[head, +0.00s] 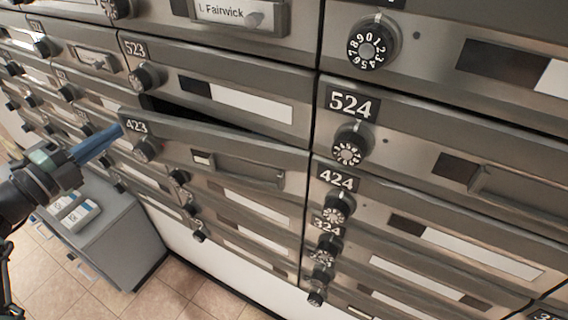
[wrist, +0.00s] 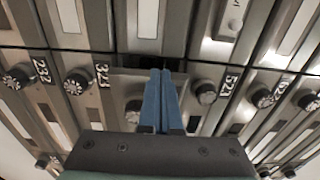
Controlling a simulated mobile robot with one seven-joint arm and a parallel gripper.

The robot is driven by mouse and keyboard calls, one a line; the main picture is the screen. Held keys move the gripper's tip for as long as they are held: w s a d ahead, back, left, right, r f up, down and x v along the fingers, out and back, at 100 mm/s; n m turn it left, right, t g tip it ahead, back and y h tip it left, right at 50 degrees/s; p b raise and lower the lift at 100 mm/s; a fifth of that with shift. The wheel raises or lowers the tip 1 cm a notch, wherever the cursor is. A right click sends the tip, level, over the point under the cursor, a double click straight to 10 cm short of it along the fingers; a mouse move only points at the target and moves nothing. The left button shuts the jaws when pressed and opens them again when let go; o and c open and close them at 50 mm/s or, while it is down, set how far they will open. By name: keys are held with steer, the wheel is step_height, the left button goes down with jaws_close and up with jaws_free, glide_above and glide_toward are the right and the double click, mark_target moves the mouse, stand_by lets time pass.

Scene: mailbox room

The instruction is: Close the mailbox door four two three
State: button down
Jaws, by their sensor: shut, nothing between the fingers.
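Mailbox door 423 (head: 220,150) is in the middle of the head view, below door 523. It stands ajar, with a dark gap along its upper edge that is widest at the left. Its number plate and black dial (head: 147,150) are at its left end. My gripper (head: 119,131) has blue fingers, shut and empty, just left of the 423 plate. Whether they touch the door cannot be told. In the wrist view the fingers (wrist: 160,78) point at a dark gap between mailbox rows and hide part of a door and dial.
Door 523 (head: 215,90) above and doors 524 (head: 440,140) and 424 (head: 440,230) at right look shut. Black dials stick out from the doors. A grey cabinet (head: 110,245) with small boxes on top stands below left. Tiled floor shows at the bottom.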

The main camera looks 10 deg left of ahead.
steer(key=shift+a+b+x, duration=0.2)
steer(key=shift+b+x, duration=0.7)
steer(key=shift+x, duration=0.1)
steer(key=shift+w, duration=0.1)
